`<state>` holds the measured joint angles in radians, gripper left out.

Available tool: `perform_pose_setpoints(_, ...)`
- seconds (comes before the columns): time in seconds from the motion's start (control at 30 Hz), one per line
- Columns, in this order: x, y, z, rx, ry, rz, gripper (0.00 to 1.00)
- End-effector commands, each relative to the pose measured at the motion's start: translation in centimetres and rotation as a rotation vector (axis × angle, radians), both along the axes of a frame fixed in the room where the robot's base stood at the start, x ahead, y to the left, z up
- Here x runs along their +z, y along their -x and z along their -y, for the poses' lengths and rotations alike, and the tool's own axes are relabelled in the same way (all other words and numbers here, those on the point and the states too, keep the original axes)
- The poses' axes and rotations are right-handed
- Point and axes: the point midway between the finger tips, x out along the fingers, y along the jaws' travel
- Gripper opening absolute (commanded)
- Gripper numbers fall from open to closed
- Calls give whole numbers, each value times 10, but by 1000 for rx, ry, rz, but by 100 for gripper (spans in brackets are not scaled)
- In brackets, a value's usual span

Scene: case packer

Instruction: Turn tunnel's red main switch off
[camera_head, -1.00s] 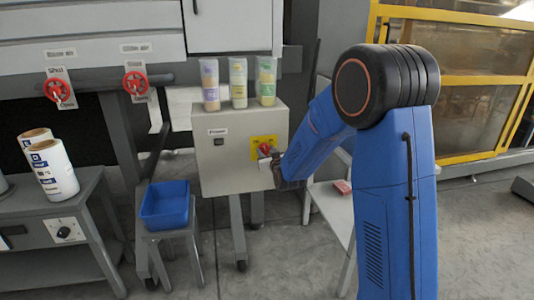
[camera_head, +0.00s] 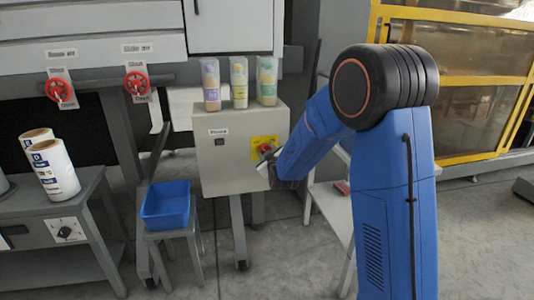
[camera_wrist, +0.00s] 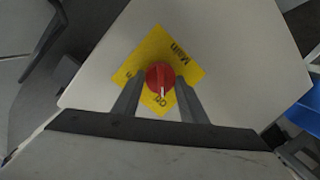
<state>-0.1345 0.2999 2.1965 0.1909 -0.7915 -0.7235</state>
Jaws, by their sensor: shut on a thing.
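The red main switch (camera_wrist: 158,72) is a round knob on a yellow plate (camera_wrist: 190,70) marked "Main" and "Off". In the wrist view its white mark points down at the "Off" lettering. My gripper (camera_wrist: 161,82) has one finger on each side of the knob and is shut on it. In the head view the grey control box (camera_head: 225,170) carries the yellow plate (camera_head: 258,141) at its right side. The red switch (camera_head: 264,147) shows there just left of my gripper, partly hidden by it.
Several pastel containers (camera_head: 239,82) stand on top of the box. A blue bin (camera_head: 165,204) sits on a small stand at lower left. Two red valve handles (camera_head: 136,83) are on the machine behind. A white shelf (camera_head: 330,207) stands right of the box.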

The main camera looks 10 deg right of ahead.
Motion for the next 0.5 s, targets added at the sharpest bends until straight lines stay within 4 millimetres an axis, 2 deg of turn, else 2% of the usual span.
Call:
perform_pose_setpoints(0.3, -1, 0, -1, 2, 2, -1, 16)
perform_pose_setpoints(0.33, -1, 0, -1, 2, 2, -1, 44)
perform_pose_setpoints(0.37, -1, 0, -1, 2, 2, -1, 51)
perform_pose_setpoints(0.4, -1, 0, -1, 2, 2, -1, 57)
perform_pose_setpoints(0.5, 0, 0, -1, 1, 2, -1, 57)
